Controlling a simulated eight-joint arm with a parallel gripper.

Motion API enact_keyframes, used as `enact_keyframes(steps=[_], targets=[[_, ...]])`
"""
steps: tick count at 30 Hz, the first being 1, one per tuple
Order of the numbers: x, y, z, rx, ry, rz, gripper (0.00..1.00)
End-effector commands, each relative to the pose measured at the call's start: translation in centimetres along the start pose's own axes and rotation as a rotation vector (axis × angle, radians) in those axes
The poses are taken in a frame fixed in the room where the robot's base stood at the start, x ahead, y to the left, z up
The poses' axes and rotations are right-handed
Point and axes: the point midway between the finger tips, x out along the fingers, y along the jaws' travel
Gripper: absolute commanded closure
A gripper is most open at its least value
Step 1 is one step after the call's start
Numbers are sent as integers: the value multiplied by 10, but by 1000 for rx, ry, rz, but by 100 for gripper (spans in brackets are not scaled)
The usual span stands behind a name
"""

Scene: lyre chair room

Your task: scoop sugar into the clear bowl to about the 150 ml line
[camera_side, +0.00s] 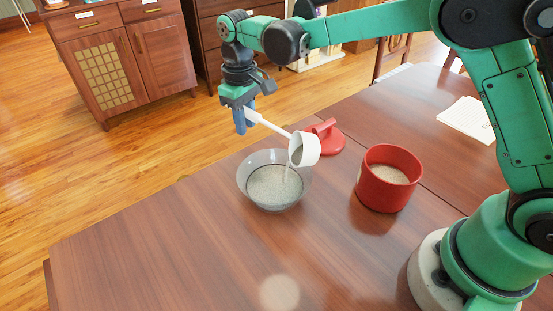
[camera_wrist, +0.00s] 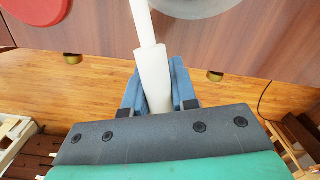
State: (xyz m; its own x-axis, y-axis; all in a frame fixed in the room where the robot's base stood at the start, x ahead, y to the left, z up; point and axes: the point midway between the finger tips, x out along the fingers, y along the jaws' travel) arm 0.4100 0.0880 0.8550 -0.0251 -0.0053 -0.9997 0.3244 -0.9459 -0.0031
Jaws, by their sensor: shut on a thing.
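My gripper (camera_side: 243,117) is shut on the handle of a white scoop (camera_side: 306,149); the handle (camera_wrist: 152,70) shows between the blue fingers in the wrist view. The scoop's cup is tilted over the clear bowl (camera_side: 246,177), and a thin stream of sugar (camera_side: 287,173) falls from it into the bowl. Pale sugar (camera_side: 273,186) lies in the bowl. I cannot make out a 150 ml line. A red canister (camera_side: 383,195) holding sugar (camera_side: 389,174) stands open to the right of the bowl. The wrist view shows only part of the bowl's rim (camera_wrist: 188,8).
A red lid (camera_side: 325,140) with a handle lies on the table (camera_side: 150,235) behind the bowl; it also shows in the wrist view (camera_wrist: 35,20). White papers (camera_side: 466,119) lie at the back right. The table's front left is clear. A wooden cabinet (camera_side: 120,55) stands beyond the table.

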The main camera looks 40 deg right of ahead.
Motion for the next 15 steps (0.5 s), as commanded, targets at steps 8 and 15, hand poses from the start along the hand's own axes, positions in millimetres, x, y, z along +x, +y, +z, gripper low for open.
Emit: enact_keyframes(steps=[8, 15], targets=[[5, -2, -1, -2, -32, 33, 100], [5, -2, -1, 0, -37, 38, 100]])
